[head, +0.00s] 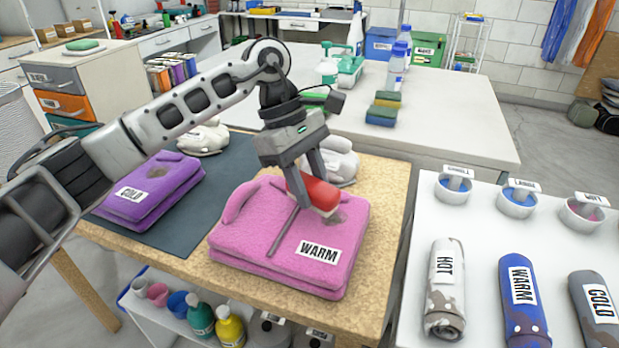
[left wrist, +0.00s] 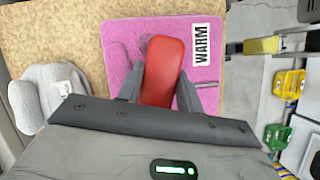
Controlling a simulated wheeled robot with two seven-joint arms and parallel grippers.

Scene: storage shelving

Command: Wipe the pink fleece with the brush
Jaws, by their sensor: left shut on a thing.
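The pink fleece (head: 275,247) lies folded on the wooden table, with a "WARM" label on its front right. A dark smudge shows on it near the brush. The fleece also shows in the left wrist view (left wrist: 205,75). My left gripper (head: 309,182) is shut on the red-backed brush (head: 319,192), and the brush is over the right part of the fleece, at or very near its surface. In the left wrist view the brush (left wrist: 163,70) sits between both fingers. The brush's underside is mostly hidden. My right gripper is not in view.
A purple fleece (head: 150,192) labelled "COLD" lies on a dark mat (head: 232,165) at the left. White, lumpy items (head: 342,158) sit behind the pink fleece. A white table (head: 480,235) with rolled items and bowls stands at the right.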

